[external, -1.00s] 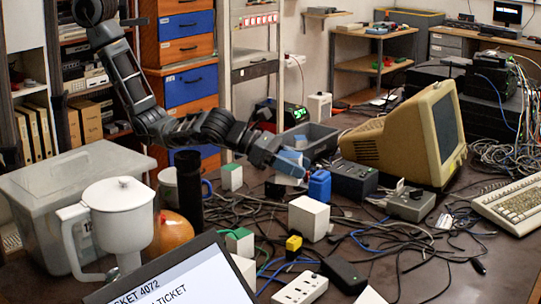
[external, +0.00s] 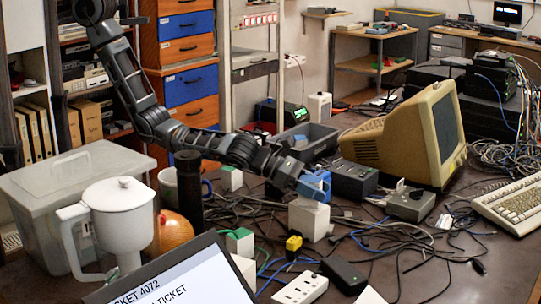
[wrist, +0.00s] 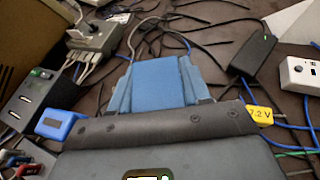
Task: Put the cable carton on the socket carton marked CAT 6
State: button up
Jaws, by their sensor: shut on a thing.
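My gripper (external: 313,184) hangs just above a white box (external: 308,218) in the middle of the table. It is shut on a blue block, seemingly the cable carton (wrist: 156,82), which shows between the blue side pieces in the wrist view. Its label cannot be seen. The white box may be a socket carton, but I can read no CAT 6 mark on it. In the wrist view the gripper's body hides it. Other white boxes with green sides stand at the back (external: 232,178) and nearer the front (external: 240,242).
A bright blue block (wrist: 60,123) stands close beside my gripper. A yellow block (external: 293,246), a black adapter (external: 344,275), a power strip (external: 300,288) and loose cables crowd the table. A beige monitor (external: 440,135) and a grey switch box (external: 411,205) stand to the right.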

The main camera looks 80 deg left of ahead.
jog(key=shift+f, duration=0.1)
jog(key=o, duration=1.1)
jog(key=shift+o, duration=0.2)
jog(key=shift+r, duration=0.2)
jog(key=v, duration=1.2)
jog(key=shift+p, duration=0.45)
